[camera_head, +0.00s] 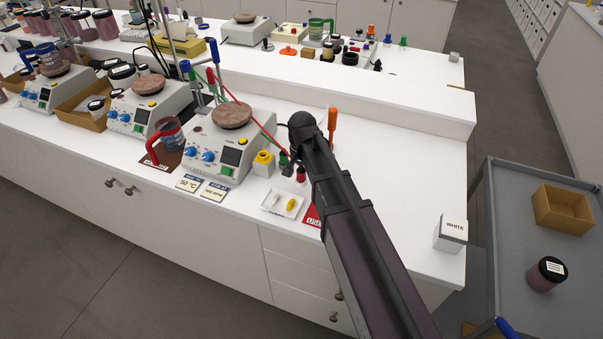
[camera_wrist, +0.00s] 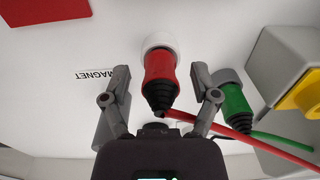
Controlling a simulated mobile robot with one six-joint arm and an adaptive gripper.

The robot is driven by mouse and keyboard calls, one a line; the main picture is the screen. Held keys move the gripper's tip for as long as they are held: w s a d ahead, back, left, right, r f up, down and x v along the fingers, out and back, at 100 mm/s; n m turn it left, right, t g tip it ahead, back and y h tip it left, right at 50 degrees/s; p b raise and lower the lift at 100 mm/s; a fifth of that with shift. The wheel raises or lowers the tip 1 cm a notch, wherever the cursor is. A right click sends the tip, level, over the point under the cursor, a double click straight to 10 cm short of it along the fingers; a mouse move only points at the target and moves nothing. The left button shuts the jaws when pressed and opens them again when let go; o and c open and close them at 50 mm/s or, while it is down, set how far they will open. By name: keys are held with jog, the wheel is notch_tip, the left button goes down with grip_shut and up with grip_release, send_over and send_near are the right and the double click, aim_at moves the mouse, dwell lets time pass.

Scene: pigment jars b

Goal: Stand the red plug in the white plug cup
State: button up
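The red plug (camera_wrist: 160,72) has a ribbed black neck and a red cable. In the wrist view its far end meets the round white cup (camera_wrist: 158,41) and appears to be in it; the depth is hard to tell. My gripper (camera_wrist: 160,80) is open, with one finger on each side of the plug and a visible gap to both. In the head view the red plug (camera_head: 300,175) shows just left of my arm, which hides the gripper. A green plug (camera_wrist: 235,103) stands in a grey cup (camera_wrist: 226,77) to the right in the wrist view.
A hotplate (camera_head: 228,145) and a yellow-topped block (camera_head: 263,165) stand to the left. A white tray (camera_head: 270,209) with stir bars lies in front. An orange-handled tool (camera_head: 332,120) stands behind. The bench right of my arm is mostly clear, up to a white box (camera_head: 450,234).

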aim_at(302, 168)
jog(key=shift+r, duration=0.1)
dwell(0.3)
notch_tip(302, 168, up, 8)
jog(key=p, duration=0.8)
jog(key=shift+r+p, duration=0.25)
jog(key=shift+p, duration=0.05)
jog(key=shift+f, duration=0.1)
dwell(0.9)
jog(key=s+d+n, duration=0.2)
jog(key=s+d, duration=0.4)
jog(key=d, duration=0.3)
jog(key=s+d+n, duration=0.2)
jog(key=s+d, duration=0.5)
jog(key=d, duration=0.3)
jog(key=shift+s+d, duration=0.15)
jog(key=shift+d, duration=0.15)
dwell(1.1)
